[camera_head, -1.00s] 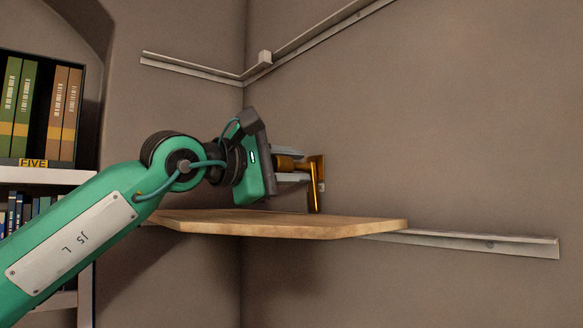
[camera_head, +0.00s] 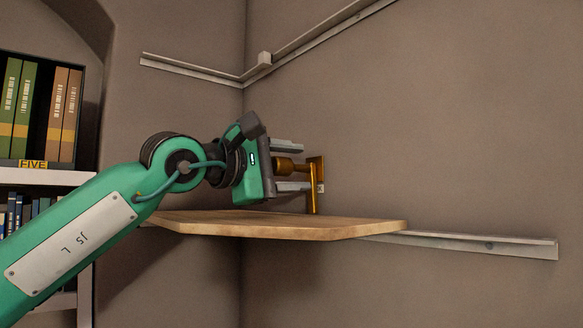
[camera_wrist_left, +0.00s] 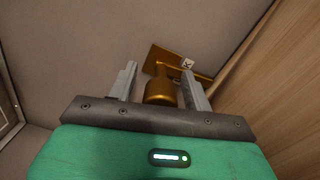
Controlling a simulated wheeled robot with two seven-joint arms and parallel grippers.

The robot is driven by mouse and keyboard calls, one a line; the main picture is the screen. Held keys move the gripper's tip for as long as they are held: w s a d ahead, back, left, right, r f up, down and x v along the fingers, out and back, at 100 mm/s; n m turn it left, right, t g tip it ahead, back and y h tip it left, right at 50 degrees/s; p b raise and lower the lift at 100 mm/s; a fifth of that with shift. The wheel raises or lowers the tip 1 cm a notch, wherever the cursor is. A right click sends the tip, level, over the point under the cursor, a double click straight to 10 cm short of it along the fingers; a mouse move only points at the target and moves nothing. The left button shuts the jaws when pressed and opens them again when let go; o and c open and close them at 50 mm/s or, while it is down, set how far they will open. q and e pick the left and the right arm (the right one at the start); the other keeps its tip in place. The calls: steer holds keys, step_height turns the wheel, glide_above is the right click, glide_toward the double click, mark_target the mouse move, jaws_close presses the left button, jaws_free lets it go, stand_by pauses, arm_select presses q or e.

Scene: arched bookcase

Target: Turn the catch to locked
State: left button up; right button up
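The brass catch (camera_head: 316,168) is on the right wall just above a wooden shelf; its round knob (camera_head: 286,167) points left toward my gripper. My left gripper (camera_head: 291,166) has one finger above the knob and one below, with a visible gap above. In the left wrist view the knob (camera_wrist_left: 160,91) lies between the two spread fingers (camera_wrist_left: 160,84), nearer the right one; whether that finger touches it I cannot tell. A small white marked tag (camera_wrist_left: 187,64) shows beside the brass plate. My right gripper is out of view.
The wooden shelf board (camera_head: 280,226) lies close under the gripper. Pale rails (camera_head: 470,243) run along the wall, with another rail (camera_head: 190,69) higher up. A bookcase with books (camera_head: 40,110) stands at the left.

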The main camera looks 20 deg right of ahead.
arm_select(q)
steer(key=shift+a+f, duration=0.1)
steer(key=shift+a, duration=0.1)
steer(key=b+v, duration=0.5)
steer(key=v, duration=0.7)
steer(key=shift+s+a, duration=0.15)
steer(key=shift+a, duration=0.05)
steer(key=shift+s+a, duration=0.15)
steer(key=shift+a, duration=0.3)
